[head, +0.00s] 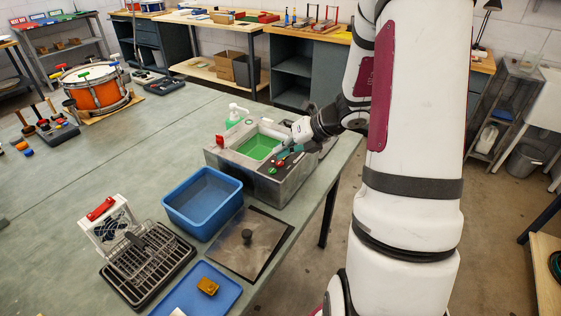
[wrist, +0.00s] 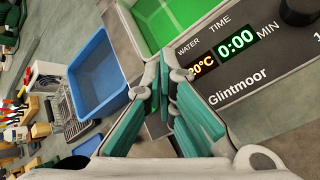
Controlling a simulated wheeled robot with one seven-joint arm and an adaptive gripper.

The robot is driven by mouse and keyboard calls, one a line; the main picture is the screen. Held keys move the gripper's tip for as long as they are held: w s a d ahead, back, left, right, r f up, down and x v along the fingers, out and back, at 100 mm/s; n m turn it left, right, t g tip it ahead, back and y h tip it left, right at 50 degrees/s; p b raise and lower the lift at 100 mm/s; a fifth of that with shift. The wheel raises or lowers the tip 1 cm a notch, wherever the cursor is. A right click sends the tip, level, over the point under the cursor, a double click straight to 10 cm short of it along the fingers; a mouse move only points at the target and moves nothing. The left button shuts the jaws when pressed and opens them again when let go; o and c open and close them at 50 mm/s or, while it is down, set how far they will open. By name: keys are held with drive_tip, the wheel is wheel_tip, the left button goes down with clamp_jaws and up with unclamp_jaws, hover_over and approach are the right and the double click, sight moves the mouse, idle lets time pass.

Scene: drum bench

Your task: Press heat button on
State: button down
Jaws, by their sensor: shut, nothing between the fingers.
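The cleaner (head: 228,163) is a grey metal box with a bath of green liquid (head: 258,147) and a dark sloping control panel (head: 283,172). Small red and green spots show on the panel in the head view; I cannot tell which is the heat button. In the wrist view the panel (wrist: 262,85) carries a TIME display (wrist: 236,41) reading 0:00, a partly covered WATER display (wrist: 203,66) in °C, and the name Glintmoor. My gripper (head: 282,156) is shut and empty, with teal fingers over the panel. In the wrist view the fingers (wrist: 164,62) hide the panel's near end; contact is unclear.
A black knob (wrist: 300,10) sits at the panel's far end. A green soap bottle (head: 234,118) stands behind the cleaner. The bench's middle left is clear.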

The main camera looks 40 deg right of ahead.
sight(281, 161)
drive_tip(key=shift+r, duration=0.1)
wheel_tip(281, 161, up, 6)
drive_tip(key=p, duration=0.5)
drive_tip(key=shift+a, duration=0.1)
idle(0.5)
drive_tip(key=s+a+r+n+g, duration=0.2)
drive_tip(key=s+a+r+n, duration=0.3)
drive_tip(key=a+r+n, duration=0.35)
drive_tip(key=s+a+r+n+g, duration=0.1)
drive_tip(key=s+a+r+n, duration=0.4)
drive_tip(key=a+n, duration=0.5)
drive_tip(key=s+a+r+n+h, duration=0.1)
drive_tip(key=s+r+n+h, duration=0.1)
drive_tip(key=s+n, duration=0.6)
drive_tip(key=s+a+r+n+h, duration=0.1)
drive_tip(key=s+r+n+h, duration=0.1)
drive_tip(key=s+n, duration=0.5)
drive_tip(key=r+n, duration=0.1)
drive_tip(key=n, duration=0.5)
drive_tip(key=shift+s, duration=0.35)
